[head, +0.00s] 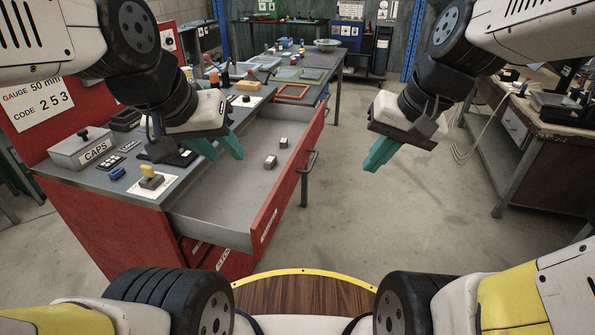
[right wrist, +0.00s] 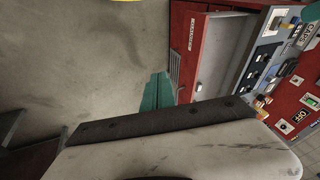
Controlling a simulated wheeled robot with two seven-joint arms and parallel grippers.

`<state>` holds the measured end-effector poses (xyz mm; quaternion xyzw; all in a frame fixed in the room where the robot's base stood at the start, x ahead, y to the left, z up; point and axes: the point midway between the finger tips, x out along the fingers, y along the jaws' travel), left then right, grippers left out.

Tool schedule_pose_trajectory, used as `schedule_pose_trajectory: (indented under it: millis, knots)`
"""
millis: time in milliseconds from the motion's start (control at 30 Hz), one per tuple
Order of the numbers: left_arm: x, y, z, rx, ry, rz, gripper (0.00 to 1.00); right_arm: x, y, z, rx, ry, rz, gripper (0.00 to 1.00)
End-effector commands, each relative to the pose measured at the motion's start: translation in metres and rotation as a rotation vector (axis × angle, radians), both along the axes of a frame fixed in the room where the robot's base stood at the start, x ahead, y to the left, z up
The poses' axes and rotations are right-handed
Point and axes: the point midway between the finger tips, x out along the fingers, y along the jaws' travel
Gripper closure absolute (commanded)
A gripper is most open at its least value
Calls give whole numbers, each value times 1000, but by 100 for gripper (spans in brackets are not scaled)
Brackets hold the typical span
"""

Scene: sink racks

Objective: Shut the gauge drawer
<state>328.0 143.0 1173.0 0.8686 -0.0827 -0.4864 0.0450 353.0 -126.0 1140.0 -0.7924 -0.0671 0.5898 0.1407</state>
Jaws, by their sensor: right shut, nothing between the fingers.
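The drawer (head: 225,195) stands pulled out from the red cabinet, with a grey inside and a red front (head: 290,165). A dark handle (head: 309,163) sits on its outer face. Two small grey blocks lie inside. My left gripper (head: 222,150) has its teal fingers apart, above the drawer's inner side near the counter edge, empty. My right gripper (head: 372,165) is shut and empty, in the air to the right of the handle and apart from it. The right wrist view shows its teal fingers (right wrist: 157,92) beside the red drawer front (right wrist: 187,45); any label naming the drawer is unreadable.
The grey counter (head: 90,178) holds a caps box (head: 82,150), a yellow-knobbed device (head: 151,177) and several small items. Another drawer front shows below the open one. A wooden bench (head: 555,130) stands at right. The floor between is clear.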

Motion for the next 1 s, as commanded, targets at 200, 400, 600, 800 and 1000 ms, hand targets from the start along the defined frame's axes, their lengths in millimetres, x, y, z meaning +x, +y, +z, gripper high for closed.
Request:
schedule_pose_trajectory:
  millis: [200,400,600,800,1000]
  knots:
    - [0,0,0,0,0,0,66,34,17,-49,206,331,-149,100]
    - [0,0,0,0,0,0,66,67,30,-95,427,601,-302,100]
    - [0,0,0,0,0,0,66,100,38,-146,679,848,-467,100]
    - [0,0,0,0,0,0,66,133,38,-203,961,1064,-646,100]
    - [0,0,0,0,0,0,66,159,31,-261,1243,1227,-820,100]
